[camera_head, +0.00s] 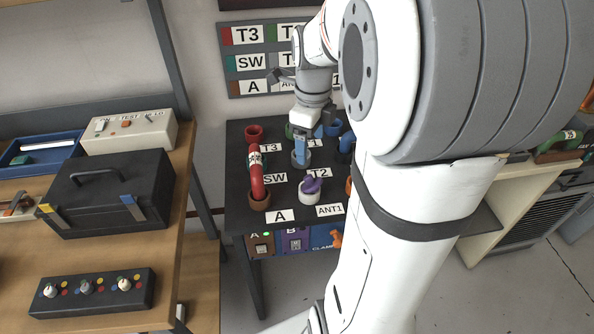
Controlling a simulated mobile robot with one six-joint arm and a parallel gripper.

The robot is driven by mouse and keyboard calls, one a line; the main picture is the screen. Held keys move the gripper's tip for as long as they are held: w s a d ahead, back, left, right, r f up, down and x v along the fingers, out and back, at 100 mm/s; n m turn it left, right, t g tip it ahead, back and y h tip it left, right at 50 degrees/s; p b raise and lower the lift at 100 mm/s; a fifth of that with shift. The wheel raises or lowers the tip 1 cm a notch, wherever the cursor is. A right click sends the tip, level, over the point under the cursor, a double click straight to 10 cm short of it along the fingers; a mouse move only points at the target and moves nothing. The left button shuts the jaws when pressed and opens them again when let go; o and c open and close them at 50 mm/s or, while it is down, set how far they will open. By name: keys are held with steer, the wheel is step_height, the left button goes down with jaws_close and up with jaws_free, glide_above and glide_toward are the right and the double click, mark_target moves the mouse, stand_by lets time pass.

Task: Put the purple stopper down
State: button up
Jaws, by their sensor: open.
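The purple stopper (311,184) sits in a white ring socket (308,198) on the dark panel table, just above the ANT1 label. It looks slightly tilted, and its handle points up. My gripper (302,141) is open and hangs behind the stopper, above the grey socket near the T2 label. It is apart from the stopper. Blue parts show at and beside the fingers, and I cannot tell in this view whether they touch the grey socket.
A black case (105,195) and a knob box (92,292) lie on the wooden bench. My arm hides the panel's right side.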

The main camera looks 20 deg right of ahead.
steer(key=s+a+n+t, duration=0.1)
steer(key=s+a+n, duration=0.4)
steer(key=n, duration=0.9)
steer(key=s+a+n+t, duration=0.1)
steer(key=s+a+n, duration=0.5)
steer(key=n, duration=0.8)
steer(key=shift+s+a+f, duration=0.2)
steer(key=shift+s+f, duration=0.05)
steer(key=shift+s, duration=0.15)
